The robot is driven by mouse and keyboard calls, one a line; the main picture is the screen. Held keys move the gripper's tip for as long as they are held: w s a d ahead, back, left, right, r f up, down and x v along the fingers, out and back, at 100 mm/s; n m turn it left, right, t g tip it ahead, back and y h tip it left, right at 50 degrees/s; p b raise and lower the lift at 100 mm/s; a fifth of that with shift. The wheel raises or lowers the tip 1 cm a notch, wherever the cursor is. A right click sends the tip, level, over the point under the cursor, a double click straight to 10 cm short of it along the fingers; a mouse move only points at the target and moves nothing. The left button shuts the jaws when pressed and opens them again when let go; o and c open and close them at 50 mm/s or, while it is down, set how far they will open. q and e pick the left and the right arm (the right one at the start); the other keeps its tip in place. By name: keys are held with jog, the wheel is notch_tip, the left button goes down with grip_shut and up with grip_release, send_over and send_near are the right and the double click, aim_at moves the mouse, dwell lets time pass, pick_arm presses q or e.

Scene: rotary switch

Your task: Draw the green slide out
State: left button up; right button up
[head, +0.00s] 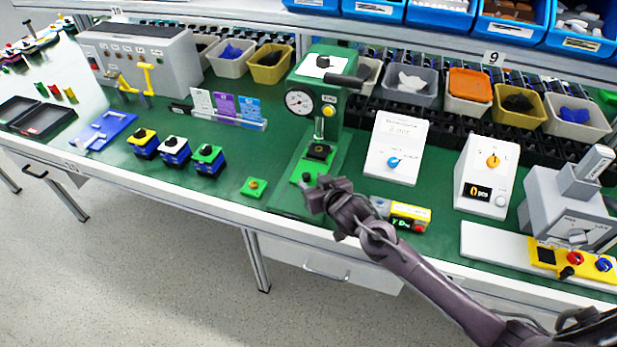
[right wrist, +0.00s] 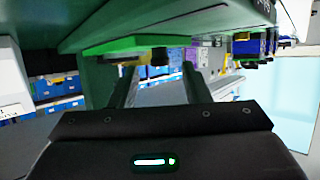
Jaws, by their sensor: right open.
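The green press (head: 325,85) stands on the green bench top, with a round gauge on its front. Its bright green slide (head: 313,166) lies at the press's foot, with a black-and-yellow fixture (head: 320,152) on it and a small dark knob (head: 306,177) near its front end. The slide also shows in the right wrist view (right wrist: 125,43), which looks upside down. My right gripper (head: 314,192) is open and empty at the front end of the slide. Its fingers (right wrist: 158,88) point toward the slide; whether they touch it, I cannot tell. My left gripper is not in view.
A yellow-and-grey block (head: 405,215) lies just right of my right gripper. A small green plate (head: 254,187) lies left of the press. White boxes with dials (head: 397,148) stand to the right. The bench's front edge (head: 200,204) is close.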

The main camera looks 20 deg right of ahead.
aim_at(308, 178)
jog(key=shift+x, duration=1.65)
grip_shut()
